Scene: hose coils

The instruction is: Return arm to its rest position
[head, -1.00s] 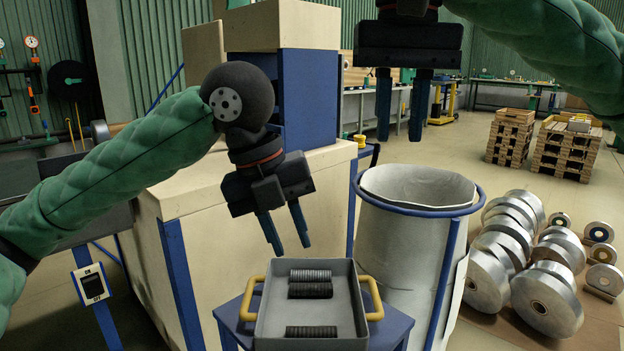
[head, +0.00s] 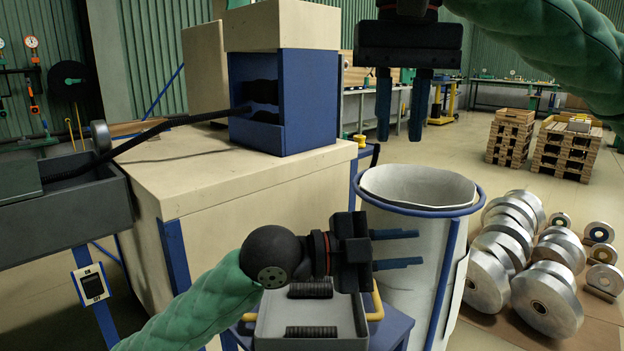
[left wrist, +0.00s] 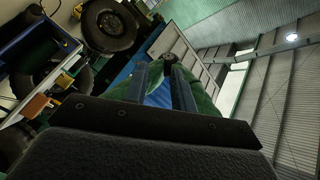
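My left gripper (head: 398,249) is low in the head view, in front of the grey tray (head: 262,333) and pointing right toward the white bin. Its two blue fingers are apart with nothing between them. The left wrist view shows the same fingers (left wrist: 168,90) apart and empty. My right gripper (head: 402,108) hangs at the top of the head view, fingers pointing down, open and empty. The tray has yellow handles and holds dark coils (head: 311,332); my left gripper and wrist hide its far part.
A large bin with a white liner (head: 417,187) and blue rim stands right of the tray. A beige workbench (head: 240,180) carries a blue box (head: 311,100) with a black hose running into it. Metal rolls (head: 545,300) lie on the floor at right.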

